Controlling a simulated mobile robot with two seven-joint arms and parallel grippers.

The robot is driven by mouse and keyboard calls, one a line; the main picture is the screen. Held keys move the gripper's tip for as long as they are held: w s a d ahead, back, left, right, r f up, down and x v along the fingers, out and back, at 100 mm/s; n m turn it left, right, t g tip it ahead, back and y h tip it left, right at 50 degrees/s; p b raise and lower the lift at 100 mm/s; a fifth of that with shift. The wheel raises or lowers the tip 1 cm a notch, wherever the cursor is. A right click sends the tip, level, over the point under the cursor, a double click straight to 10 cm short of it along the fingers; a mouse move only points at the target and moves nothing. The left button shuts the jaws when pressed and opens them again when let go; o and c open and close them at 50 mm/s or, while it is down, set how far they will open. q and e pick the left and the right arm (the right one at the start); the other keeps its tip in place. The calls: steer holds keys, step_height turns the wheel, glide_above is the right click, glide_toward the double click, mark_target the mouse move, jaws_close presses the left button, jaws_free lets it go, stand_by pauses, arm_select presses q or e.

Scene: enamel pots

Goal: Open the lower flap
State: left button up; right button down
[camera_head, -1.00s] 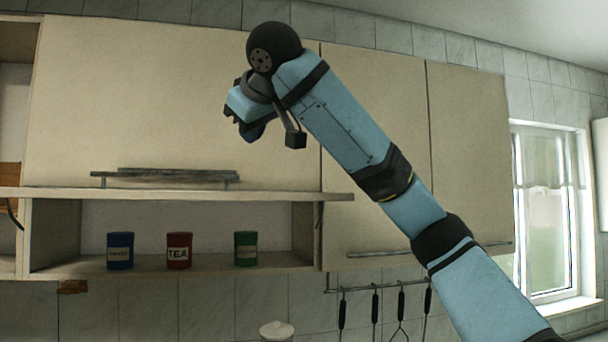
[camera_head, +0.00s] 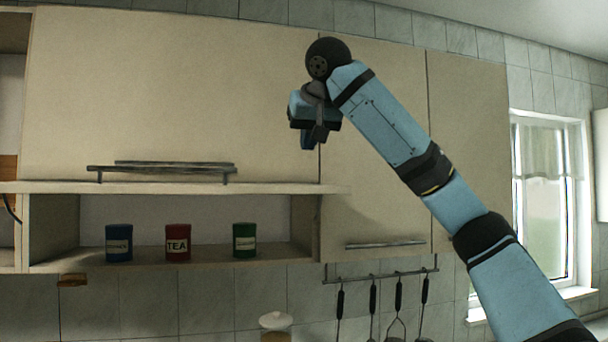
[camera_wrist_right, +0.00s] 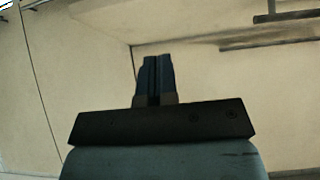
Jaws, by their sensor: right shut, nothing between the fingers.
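The lower flap (camera_head: 270,187) shows edge-on in the head view, as a thin, roughly level board above the open compartment. It appears swung up and juts out past the compartment's right side. A dark bar handle (camera_head: 160,178) stands on its upper side. My left gripper is not in view.
The compartment (camera_head: 275,255) holds a blue can (camera_head: 118,243), a red TEA can (camera_head: 178,243) and a green can (camera_head: 244,241). A tall cabinet door (camera_head: 372,215) with a bar handle is right of it. Utensils hang from a rail (camera_head: 385,275) below. A window is at far right.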

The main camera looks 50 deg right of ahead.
step_height(320, 180, down, 7)
steer(key=w+d, duration=0.1)
steer(key=w, duration=0.1)
steer(key=shift+w+d, duration=0.3)
steer(key=shift+w, duration=0.1)
